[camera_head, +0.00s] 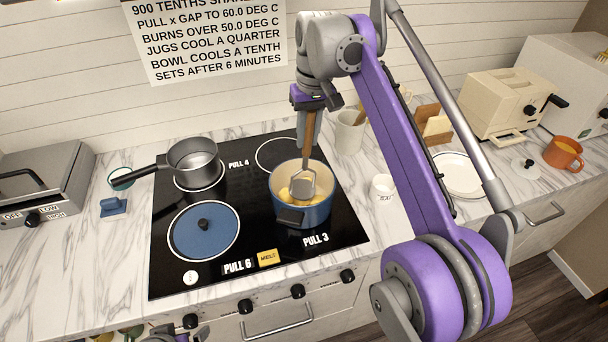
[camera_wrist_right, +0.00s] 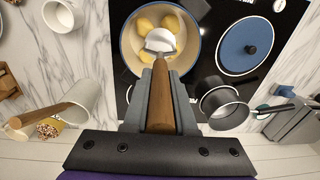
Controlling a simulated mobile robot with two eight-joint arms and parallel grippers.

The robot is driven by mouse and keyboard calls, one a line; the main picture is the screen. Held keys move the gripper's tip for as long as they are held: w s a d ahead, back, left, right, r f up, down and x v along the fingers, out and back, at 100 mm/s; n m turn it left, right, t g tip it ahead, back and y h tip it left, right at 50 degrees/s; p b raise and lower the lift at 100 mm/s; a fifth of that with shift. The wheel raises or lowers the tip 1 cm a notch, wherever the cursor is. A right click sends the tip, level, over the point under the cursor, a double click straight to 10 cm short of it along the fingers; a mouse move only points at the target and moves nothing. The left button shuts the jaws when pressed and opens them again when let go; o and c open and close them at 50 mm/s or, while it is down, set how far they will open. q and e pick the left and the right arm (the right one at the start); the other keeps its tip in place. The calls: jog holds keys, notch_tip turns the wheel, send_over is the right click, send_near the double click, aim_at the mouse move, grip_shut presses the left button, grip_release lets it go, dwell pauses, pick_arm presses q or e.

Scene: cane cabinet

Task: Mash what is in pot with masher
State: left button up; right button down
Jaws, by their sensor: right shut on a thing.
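The blue pot (camera_head: 303,216) with a cream inside stands on the right front part of the black hob. Several yellow lumps, like potatoes, lie in it; they show whole in the right wrist view (camera_wrist_right: 171,22). My right gripper (camera_head: 309,106) is above the pot, shut on the wooden handle of the masher (camera_head: 303,187). The masher points down, with its grey head inside the pot at the lumps; whether it touches the pot's floor is hidden. Part of my left gripper (camera_head: 168,332) shows at the bottom edge, away from the pot; its jaws are unclear.
A grey saucepan (camera_head: 194,160) stands at the back left of the hob (camera_head: 258,230), its handle pointing left. A blue lid (camera_head: 204,231) lies at the front left. A white mug (camera_head: 383,188) and a white utensil crock (camera_head: 349,135) stand right of the pot.

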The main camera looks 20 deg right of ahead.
aim_at(308, 151)
jog(key=shift+f, duration=0.1)
jog(key=shift+f+b, duration=1.2)
jog(key=shift+f, duration=1.35)
jog(key=r+p, duration=0.1)
jog(key=s+r+p, duration=0.1)
jog(key=r, duration=0.1)
jog(key=r+p, duration=0.1)
jog(key=r, duration=0.1)
jog(key=shift+s+r, duration=0.2)
jog(key=shift+s, duration=0.15)
